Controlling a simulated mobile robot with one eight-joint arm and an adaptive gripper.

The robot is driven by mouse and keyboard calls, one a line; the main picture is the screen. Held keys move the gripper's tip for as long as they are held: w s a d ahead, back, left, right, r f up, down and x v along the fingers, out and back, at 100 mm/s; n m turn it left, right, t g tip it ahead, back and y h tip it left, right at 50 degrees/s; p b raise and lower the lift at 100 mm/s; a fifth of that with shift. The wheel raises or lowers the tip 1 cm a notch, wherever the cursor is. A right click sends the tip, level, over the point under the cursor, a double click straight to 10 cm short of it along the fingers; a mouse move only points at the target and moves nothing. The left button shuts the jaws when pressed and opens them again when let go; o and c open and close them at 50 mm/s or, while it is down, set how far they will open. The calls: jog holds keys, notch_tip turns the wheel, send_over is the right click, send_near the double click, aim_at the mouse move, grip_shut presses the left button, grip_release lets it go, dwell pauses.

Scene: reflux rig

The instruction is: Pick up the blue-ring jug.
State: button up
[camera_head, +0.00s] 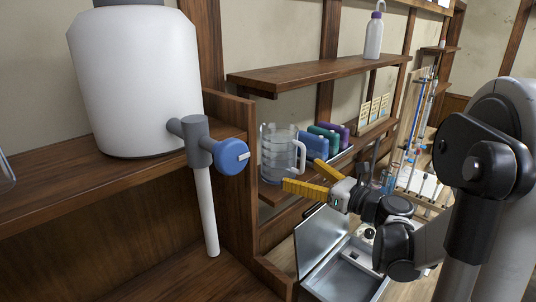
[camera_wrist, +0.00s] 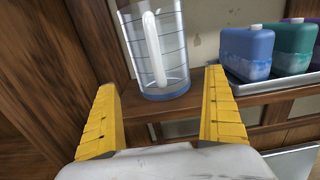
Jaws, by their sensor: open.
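The blue-ring jug (camera_head: 280,152) is a clear jug with graduation lines, a white handle and a blue band at its base. It stands upright on a wooden shelf, left of the colored bottles. In the wrist view the jug (camera_wrist: 172,52) is just beyond the fingertips, with its handle facing me. My gripper (camera_head: 302,180) has yellow fingers, spread open and empty, in front of and a little below the jug's handle side. In the wrist view my gripper (camera_wrist: 160,82) has a finger to each side of the jug's base, apart from it.
Blue (camera_wrist: 247,52), green (camera_wrist: 290,45) and purple bottles stand on a tray right of the jug. A wooden upright (camera_head: 236,135) is close on the left, beside a white tank (camera_head: 138,80) with a blue-knobbed tap. An open metal case (camera_head: 340,275) lies below.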

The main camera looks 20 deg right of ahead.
aim_at(281, 165)
jog(key=x, duration=0.8)
jog(key=shift+d+f, duration=0.1)
jog(key=shift+f, duration=0.25)
jog(key=shift+r, duration=0.1)
jog(key=c, duration=1.2)
jog(key=shift+r, duration=0.15)
